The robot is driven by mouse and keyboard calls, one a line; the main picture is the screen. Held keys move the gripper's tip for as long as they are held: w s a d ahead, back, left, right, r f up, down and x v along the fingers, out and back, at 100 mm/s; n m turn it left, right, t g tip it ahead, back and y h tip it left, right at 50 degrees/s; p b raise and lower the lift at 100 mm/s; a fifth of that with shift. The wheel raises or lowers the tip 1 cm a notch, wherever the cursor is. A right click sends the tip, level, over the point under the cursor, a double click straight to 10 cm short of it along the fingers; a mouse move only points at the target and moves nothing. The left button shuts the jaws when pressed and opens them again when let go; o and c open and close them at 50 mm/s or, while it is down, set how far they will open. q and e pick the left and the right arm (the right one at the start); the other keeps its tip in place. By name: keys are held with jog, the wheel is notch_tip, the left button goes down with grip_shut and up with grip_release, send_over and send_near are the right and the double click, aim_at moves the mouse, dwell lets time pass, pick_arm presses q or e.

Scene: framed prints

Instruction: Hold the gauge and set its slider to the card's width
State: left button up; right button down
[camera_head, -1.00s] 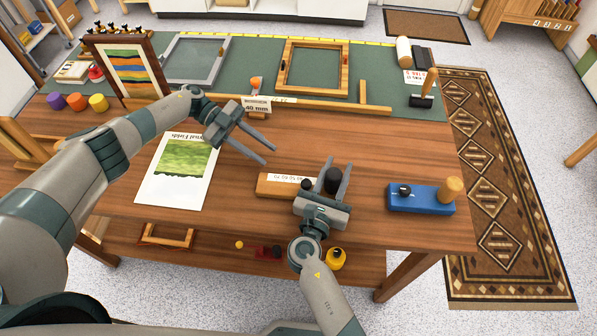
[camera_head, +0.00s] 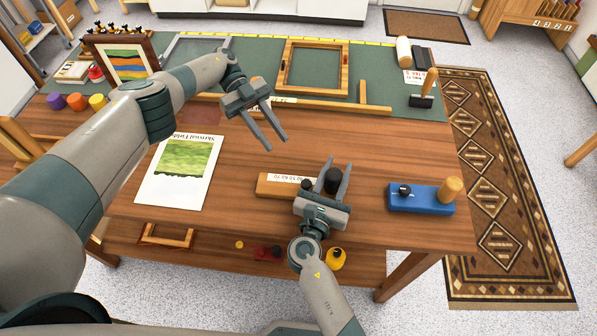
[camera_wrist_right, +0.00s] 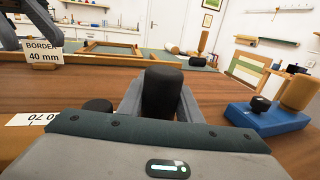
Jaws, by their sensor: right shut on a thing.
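The gauge (camera_head: 275,186) is a wooden bar with a white printed scale, lying near the front of the table. It bears a small black knob (camera_head: 307,184) and a taller black grip (camera_head: 332,176). My right gripper (camera_head: 338,162) is shut on the black grip, which also stands between its fingers in the right wrist view (camera_wrist_right: 162,92). The scale (camera_wrist_right: 32,119) shows partly there; the slider's exact setting cannot be read. My left gripper (camera_head: 278,145) is open and empty above the table.
A print (camera_head: 180,170) lies left of the gauge. A blue block (camera_head: 420,199) with a wooden knob sits to the right. An empty wooden frame (camera_head: 314,67) lies on the green mat (camera_head: 378,70) behind. Bare table lies between the gauge and the mat.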

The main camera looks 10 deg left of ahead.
aim_at(306, 186)
pick_arm(q)
jog(key=shift+x, duration=5.95)
jog(key=shift+c, duration=0.4)
